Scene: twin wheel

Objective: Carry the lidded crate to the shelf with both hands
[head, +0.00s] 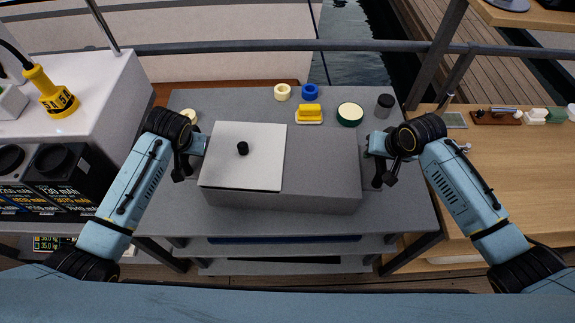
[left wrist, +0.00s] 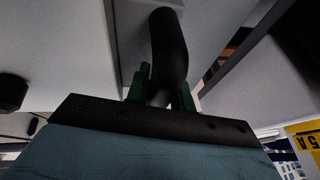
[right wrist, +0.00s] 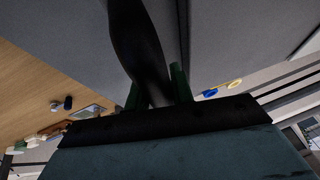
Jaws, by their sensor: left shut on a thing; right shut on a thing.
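The crate (head: 325,172) is a grey box in the middle of the grey table (head: 400,215); I cannot tell whether it touches the top. A pale lid (head: 222,165) with a black knob (head: 242,148) lies flat over its left part; the right part of its top is dark grey. My left gripper (head: 197,146) is at the crate's left side, shut on a black handle (left wrist: 168,45). My right gripper (head: 373,145) is at the right side, shut on the other black handle (right wrist: 135,45). Shelf levels (head: 285,240) show under the table's front edge.
Behind the crate are a yellow block (head: 309,112), a round green-rimmed tin (head: 350,113), a dark jar (head: 384,105), and blue (head: 309,92) and cream rings (head: 282,92). A wooden counter (head: 510,165) stands right, a white cabinet (head: 110,85) left. A rail runs behind.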

